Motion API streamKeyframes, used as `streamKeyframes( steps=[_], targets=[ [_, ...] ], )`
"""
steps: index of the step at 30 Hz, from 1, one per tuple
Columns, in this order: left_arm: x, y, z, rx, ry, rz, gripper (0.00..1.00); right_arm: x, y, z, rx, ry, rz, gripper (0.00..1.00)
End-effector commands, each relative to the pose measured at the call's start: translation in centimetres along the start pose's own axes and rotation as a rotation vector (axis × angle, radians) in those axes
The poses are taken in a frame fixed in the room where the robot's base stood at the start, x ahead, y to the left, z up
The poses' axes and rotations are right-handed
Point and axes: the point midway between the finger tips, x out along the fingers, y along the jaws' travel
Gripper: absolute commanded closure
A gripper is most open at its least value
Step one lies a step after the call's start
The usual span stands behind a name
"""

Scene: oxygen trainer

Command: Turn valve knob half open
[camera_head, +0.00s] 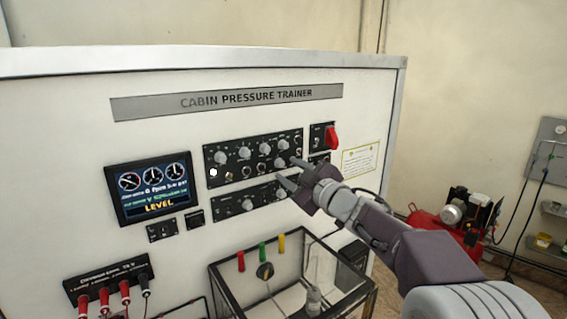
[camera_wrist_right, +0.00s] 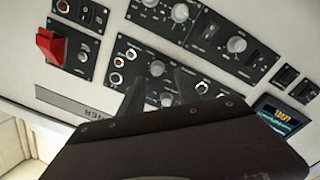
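The white trainer panel (camera_head: 75,150) carries a black control plate (camera_head: 231,150) with several pale round knobs. A lower black strip (camera_head: 230,208) has a knob (camera_head: 247,204) and another, partly hidden, near my gripper. I cannot tell which knob is the valve knob. My right gripper (camera_head: 289,171) has its two fingers apart in front of the lower right of these plates. In the right wrist view the fingers (camera_wrist_right: 157,92) are spread, with a pale knob (camera_wrist_right: 157,68) between and beyond them. Contact cannot be judged. My left gripper is out of view.
A red switch guard (camera_head: 332,137) is at the panel's upper right. A display (camera_head: 153,188) is at left. A red compressor (camera_head: 449,226) is on the floor at right.

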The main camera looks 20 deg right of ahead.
Motion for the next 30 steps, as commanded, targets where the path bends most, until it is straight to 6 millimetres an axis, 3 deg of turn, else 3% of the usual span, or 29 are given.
streamKeyframes(
  steps=[6,15,19,20,24,30],
  targets=[
    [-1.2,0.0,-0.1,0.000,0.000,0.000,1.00,3.1,0.1,-0.1,-0.001,-0.001,-0.001,0.60],
    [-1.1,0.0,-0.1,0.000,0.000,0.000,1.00,3.5,0.0,0.0,-0.001,-0.001,0.001,0.60],
    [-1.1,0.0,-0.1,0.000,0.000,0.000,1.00,3.4,0.0,0.0,-0.001,-0.001,0.001,0.96],
    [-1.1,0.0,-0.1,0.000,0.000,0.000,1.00,3.4,0.0,0.0,-0.001,0.000,0.001,1.00],
    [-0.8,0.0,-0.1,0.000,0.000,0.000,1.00,3.4,-0.1,0.1,-0.016,0.001,0.000,1.00],
    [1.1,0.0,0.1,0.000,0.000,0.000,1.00,3.4,-0.2,0.3,-0.242,0.008,0.007,1.00]
  ],
)
